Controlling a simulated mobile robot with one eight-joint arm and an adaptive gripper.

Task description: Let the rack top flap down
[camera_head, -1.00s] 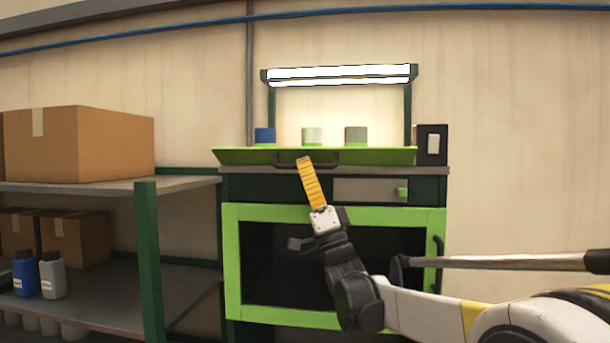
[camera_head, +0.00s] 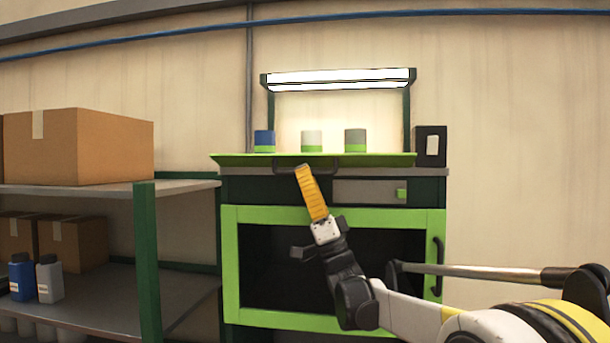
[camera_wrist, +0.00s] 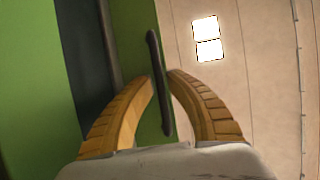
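The rack top flap (camera_head: 235,160) is a long green panel along the top front of the dark green cabinet. It looks nearly flat, seen close to edge-on. Its dark bar handle (camera_head: 350,162) is at the middle front. The fingers hide part of the handle in the head view.
A green-framed door (camera_head: 232,275) is below. Shelves with boxes (camera_head: 85,145) stand left. A dark switch box (camera_head: 431,146) is right.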

